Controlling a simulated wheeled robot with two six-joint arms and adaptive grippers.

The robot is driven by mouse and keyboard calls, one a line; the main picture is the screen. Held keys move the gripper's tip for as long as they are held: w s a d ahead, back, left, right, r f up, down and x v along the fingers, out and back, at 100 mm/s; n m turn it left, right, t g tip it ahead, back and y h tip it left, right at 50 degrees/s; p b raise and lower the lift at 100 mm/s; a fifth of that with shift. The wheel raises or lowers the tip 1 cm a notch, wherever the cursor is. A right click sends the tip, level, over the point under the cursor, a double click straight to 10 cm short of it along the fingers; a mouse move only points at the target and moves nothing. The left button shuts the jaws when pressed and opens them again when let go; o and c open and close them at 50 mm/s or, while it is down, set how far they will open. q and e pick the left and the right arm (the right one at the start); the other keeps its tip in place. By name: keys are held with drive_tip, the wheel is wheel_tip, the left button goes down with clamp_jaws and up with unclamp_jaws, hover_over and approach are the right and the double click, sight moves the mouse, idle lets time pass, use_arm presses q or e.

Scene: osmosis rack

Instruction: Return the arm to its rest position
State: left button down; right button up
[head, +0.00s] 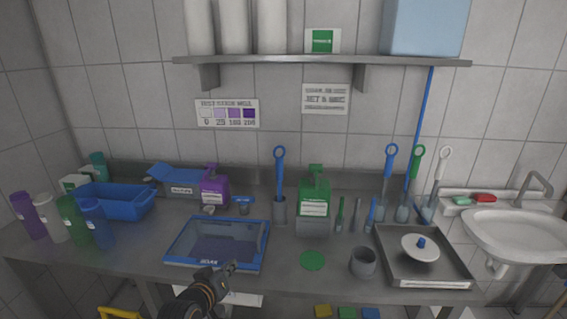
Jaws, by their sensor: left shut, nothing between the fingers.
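My left gripper (232,268) shows at the bottom centre of the head view, its dark arm with orange rings coming up from the lower edge. Its fingers are together and hold nothing. My right gripper is not in view.
A blue basin (130,205) and coloured bottles (72,222) stand at the left. A green pump bottle (314,195), a grey cup (363,263) and a metal tray (390,262) with a white lidded dish (420,250) are to the right. A sink (515,232) is far right.

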use_arm(q)
drive_tip(key=s+a+f+m+g+y, duration=0.25)
drive_tip(key=s+f+g, duration=0.3)
drive_tip(key=s, duration=0.75)
drive_tip(key=s+a+f+m+g+y, duration=0.15)
drive_tip(key=s+a+f+g, duration=0.4)
drive_tip(key=s, duration=0.75)
wheel_tip(320, 180, down, 28)
drive_tip(key=s+h, duration=0.1)
drive_tip(key=s, duration=0.2)
drive_tip(key=s+a+f+g, duration=0.1)
drive_tip(key=s+a+f, duration=0.1)
drive_tip(key=s+f, duration=1.3)
drive_tip(key=s, duration=0.3)
drive_tip(key=shift+f, duration=0.1)
